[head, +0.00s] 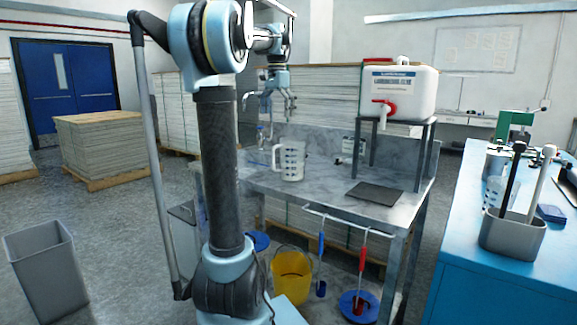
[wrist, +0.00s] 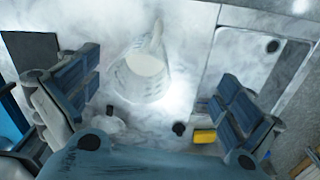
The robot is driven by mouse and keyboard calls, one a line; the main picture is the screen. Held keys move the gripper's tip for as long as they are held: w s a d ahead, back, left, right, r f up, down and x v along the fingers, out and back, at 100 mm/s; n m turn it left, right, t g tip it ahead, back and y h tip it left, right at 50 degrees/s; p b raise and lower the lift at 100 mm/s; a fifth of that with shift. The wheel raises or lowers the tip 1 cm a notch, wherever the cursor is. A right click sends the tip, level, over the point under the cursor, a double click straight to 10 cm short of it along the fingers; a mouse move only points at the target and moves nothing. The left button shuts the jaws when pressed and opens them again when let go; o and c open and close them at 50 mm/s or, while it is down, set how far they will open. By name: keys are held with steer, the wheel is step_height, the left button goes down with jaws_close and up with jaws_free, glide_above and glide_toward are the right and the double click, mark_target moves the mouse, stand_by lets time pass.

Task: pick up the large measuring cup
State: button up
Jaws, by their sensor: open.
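The large measuring cup (head: 292,163) is a white, translucent jug with dark markings and a handle on its left in the head view. It stands upright on the grey marble-look table (head: 330,186). The cup (wrist: 142,78) also shows in the wrist view, upper middle, seen from above with its handle toward the top. My gripper (head: 277,116) hangs above and a little left of the cup, apart from it. In the wrist view my gripper (wrist: 157,88) has its fingers wide apart and empty, with the cup visible between them.
A white tank (head: 400,92) with a red tap stands on a raised frame at the table's right. A dark flat mat (head: 375,194) lies at the front right. A smaller marked cup (head: 495,192) stands on the blue bench (head: 497,277). A yellow bucket (head: 292,276) is below.

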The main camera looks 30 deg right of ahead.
steer(key=d+r+m, duration=0.2)
steer(key=d, duration=0.3)
glide_toward(290, 150)
steer(key=w+f, duration=0.1)
steer(key=f, duration=0.1)
steer(key=w+d+f, duration=0.1)
steer(key=f, duration=0.1)
steer(key=w+d+f, duration=0.1)
steer(key=w+f, duration=0.1)
steer(key=shift+d+f, duration=0.15)
steer(key=shift+f, duration=1.2)
steer(key=shift+d+f, duration=0.2)
steer(key=shift+f, duration=1.15)
steer(key=shift+c, duration=0.6)
steer(key=c, duration=1.8)
